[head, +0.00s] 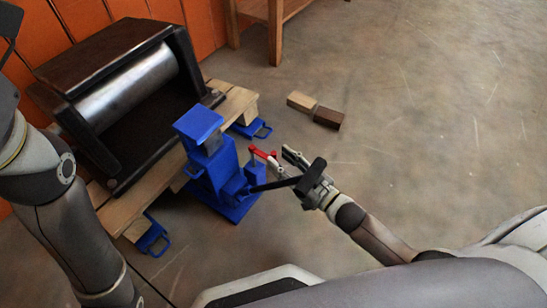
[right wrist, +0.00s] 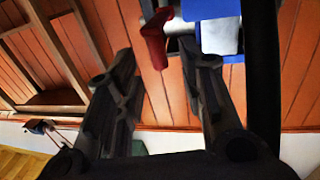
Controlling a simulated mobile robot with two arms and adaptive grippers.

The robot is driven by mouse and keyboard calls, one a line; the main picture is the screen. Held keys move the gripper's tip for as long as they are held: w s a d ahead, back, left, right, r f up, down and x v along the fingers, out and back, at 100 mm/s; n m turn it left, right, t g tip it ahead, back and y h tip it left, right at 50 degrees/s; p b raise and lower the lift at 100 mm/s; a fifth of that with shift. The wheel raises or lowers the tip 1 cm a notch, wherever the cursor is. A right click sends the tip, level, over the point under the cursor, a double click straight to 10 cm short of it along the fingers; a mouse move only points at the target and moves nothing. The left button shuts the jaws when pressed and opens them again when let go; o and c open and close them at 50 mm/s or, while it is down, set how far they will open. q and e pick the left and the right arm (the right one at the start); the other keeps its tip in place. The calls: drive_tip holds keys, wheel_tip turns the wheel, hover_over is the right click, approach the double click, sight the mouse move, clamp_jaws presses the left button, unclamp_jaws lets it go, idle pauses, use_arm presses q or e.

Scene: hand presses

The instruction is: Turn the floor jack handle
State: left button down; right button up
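The blue floor jack (head: 222,178) stands upright on the floor in front of a low wooden platform. A small red handle part (head: 263,155) sticks out from its right side. In the right wrist view the red part (right wrist: 155,42) shows just ahead of the fingertips, near the gap between them. My right gripper (head: 283,163) is open, right of the red part. Its fingers are apart with nothing gripped in the right wrist view (right wrist: 158,75). A dark bar (head: 272,185) runs from the jack's low side towards my right wrist. My left gripper is out of view.
A dark press with a metal roller (head: 125,95) sits on the wooden platform (head: 230,103). Blue brackets (head: 152,236) are at the platform's edge. Open floor is at the right.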

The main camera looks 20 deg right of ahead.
sight(274, 154)
drive_tip(key=shift+b+x, duration=0.6)
drive_tip(key=shift+x, duration=1.2)
clamp_jaws()
